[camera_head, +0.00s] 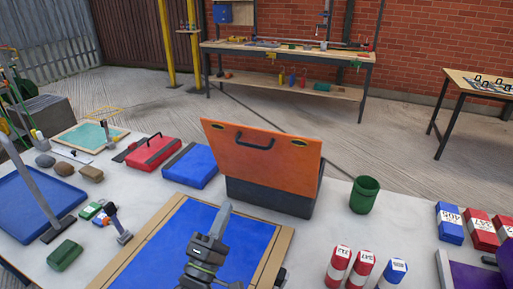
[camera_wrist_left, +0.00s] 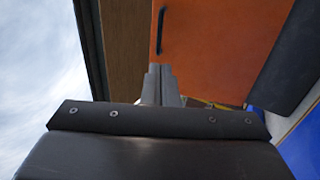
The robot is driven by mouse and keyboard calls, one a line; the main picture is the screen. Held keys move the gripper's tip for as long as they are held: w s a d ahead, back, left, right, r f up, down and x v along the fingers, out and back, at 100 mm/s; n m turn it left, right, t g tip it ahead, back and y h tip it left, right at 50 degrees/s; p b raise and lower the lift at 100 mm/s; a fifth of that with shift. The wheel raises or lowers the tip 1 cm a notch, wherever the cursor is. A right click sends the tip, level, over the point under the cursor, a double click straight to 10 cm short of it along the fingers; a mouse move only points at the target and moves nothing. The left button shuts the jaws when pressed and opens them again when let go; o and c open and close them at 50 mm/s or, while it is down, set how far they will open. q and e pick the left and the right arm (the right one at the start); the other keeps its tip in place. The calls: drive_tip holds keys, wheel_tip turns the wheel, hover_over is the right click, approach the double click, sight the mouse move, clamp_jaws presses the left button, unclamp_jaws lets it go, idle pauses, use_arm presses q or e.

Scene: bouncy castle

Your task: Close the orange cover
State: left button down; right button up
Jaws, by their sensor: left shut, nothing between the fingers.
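The orange cover (camera_head: 262,158) stands raised and slightly tilted on the dark box (camera_head: 268,199) at the middle of the table. It has a dark handle near its top edge. The cover (camera_wrist_left: 215,60) fills the upper middle of the left wrist view, with its handle (camera_wrist_left: 160,30) at its left edge. My left gripper (camera_head: 222,218) is shut and empty, above the blue panel in front of the box. Its fingertips (camera_wrist_left: 160,72) appear just below the handle in the left wrist view; the gap to the cover cannot be told. My right gripper is not visible.
A blue wood-framed panel (camera_head: 172,240) lies in front of the box. A blue case (camera_head: 190,167) and a red case (camera_head: 152,152) lie left of it. A green cup (camera_head: 364,195) stands to its right. Red and blue cans (camera_head: 362,268) stand at the front right.

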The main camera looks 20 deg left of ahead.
use_arm(q)
drive_tip(key=w, duration=0.1)
drive_tip(key=p, duration=0.5)
approach(252, 146)
drive_tip(key=p+x, duration=0.3)
drive_tip(key=x, duration=0.2)
drive_tip(key=shift+w, duration=0.2)
drive_tip(key=shift+w+r+p, duration=0.2)
drive_tip(key=shift+w+p, duration=0.25)
drive_tip(key=shift+w, duration=0.25)
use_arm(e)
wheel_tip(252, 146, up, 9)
